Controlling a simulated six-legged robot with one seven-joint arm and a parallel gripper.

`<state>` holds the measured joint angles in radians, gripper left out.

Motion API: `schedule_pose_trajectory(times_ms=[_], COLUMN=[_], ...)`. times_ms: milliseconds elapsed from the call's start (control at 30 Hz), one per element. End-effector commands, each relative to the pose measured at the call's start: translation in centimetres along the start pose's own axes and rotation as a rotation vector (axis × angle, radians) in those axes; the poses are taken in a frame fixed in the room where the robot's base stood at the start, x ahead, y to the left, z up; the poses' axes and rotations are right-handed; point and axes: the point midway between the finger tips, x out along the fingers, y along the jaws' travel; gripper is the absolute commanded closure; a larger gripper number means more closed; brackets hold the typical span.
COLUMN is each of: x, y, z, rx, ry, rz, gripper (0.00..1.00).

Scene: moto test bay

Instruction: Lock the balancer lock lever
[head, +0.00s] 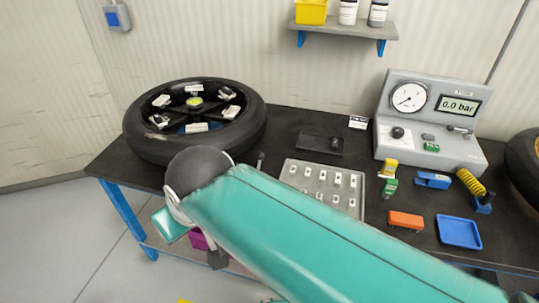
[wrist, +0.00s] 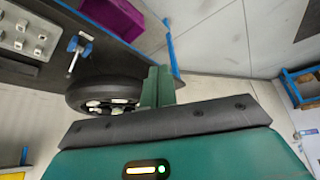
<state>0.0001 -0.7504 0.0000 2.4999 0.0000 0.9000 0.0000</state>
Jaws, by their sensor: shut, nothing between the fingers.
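A blue bracket with a grey lever (wrist: 76,52) stands on the dark bench, between the wheel and the grey tray in the wrist view; it looks like the balancer lock lever. In the head view only a small grey rod (head: 261,160) shows there, partly behind my arm. The wheel (head: 195,120) lies flat at the bench's left end; it also shows in the wrist view (wrist: 100,92). My gripper (wrist: 158,88) is shut and empty, its teal fingers together. In the wrist view it is to the right of the lever and apart from it. Its fingertips are not clear in the head view.
A grey tray of small weights (head: 300,172) sits mid-bench, partly behind my arm. A gauge console (head: 440,122) stands at the right. An orange block (head: 406,220) and a blue tray (head: 459,232) lie near the front edge. A purple bin (wrist: 118,15) is below the bench.

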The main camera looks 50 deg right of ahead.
Motion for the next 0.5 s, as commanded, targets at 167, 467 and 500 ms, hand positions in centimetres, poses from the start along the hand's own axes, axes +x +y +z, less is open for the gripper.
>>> schedule_pose_trajectory(times_ms=[167,467,500], x=[0.5,5.5,6.3], y=[0.2,2.3,2.9], z=[-0.1,-1.9,-2.3], rx=[0.03,0.382,0.447], ry=[-0.025,-0.218,-0.236], rz=[-0.014,-0.208,-0.246], gripper=[1.0,1.0,1.0])
